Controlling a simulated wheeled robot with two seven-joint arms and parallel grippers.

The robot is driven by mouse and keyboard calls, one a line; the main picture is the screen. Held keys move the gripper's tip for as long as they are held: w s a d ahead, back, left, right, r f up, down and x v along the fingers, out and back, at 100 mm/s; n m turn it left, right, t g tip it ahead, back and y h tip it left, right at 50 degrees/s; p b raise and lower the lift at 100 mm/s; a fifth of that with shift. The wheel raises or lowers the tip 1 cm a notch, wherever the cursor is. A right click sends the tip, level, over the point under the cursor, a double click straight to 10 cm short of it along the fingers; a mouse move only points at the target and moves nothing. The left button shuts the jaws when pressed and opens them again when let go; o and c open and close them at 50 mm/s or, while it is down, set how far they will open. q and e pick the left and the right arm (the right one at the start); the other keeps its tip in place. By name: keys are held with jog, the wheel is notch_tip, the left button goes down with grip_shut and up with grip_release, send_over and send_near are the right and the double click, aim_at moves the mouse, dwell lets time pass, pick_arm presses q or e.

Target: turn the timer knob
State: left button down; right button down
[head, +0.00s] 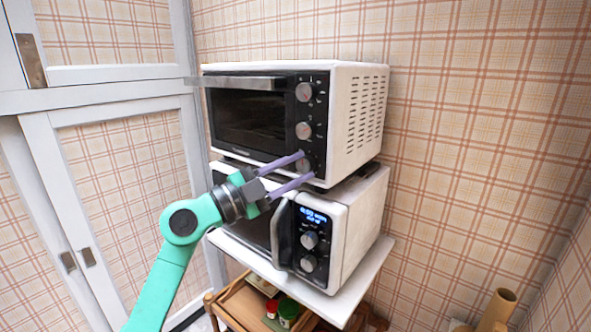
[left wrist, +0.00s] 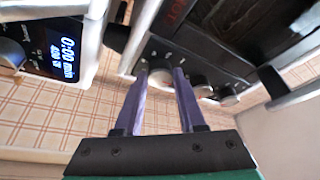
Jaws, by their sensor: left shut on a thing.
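The white toaster oven (head: 345,150) stands on top of a microwave and has a column of three round knobs on its dark front panel. The top knob (head: 304,92) and middle knob (head: 304,130) are clear of my arm. My left gripper (head: 306,165) is at the lowest knob (head: 303,164), its two purple fingers on either side of it and shut on it. In the left wrist view the pale lowest knob (left wrist: 160,77) sits between the fingertips of my left gripper (left wrist: 161,71). The knob labels are too small to read. My right gripper is out of view.
The microwave (head: 362,220) below has a lit display (head: 313,215), two knobs and a protruding door handle (head: 281,238) close under my gripper. It stands on a white-topped cart (head: 345,300) with jars on a lower shelf. A white-framed door (head: 130,100) is at left.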

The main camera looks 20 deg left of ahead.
pick_arm(q)
jog(key=shift+m, duration=0.4)
jog(key=m+g+p, duration=0.1)
jog(key=m+p, duration=0.1)
jog(key=m, duration=0.1)
jog(key=shift+r+m+g, duration=0.2)
jog(key=shift+m+g, duration=0.1)
jog(key=shift+g, duration=0.1)
jog(key=m+g+y+p, duration=0.1)
jog(key=m+p, duration=0.1)
jog(key=m, duration=0.2)
jog(key=shift+m+y, duration=0.3)
jog(key=c, duration=0.5)
grip_release()
jog(key=b+v, duration=0.9)
jog(key=v, duration=0.5)
jog(key=shift+a+b, duration=0.3)
jog(key=shift+b, duration=0.1)
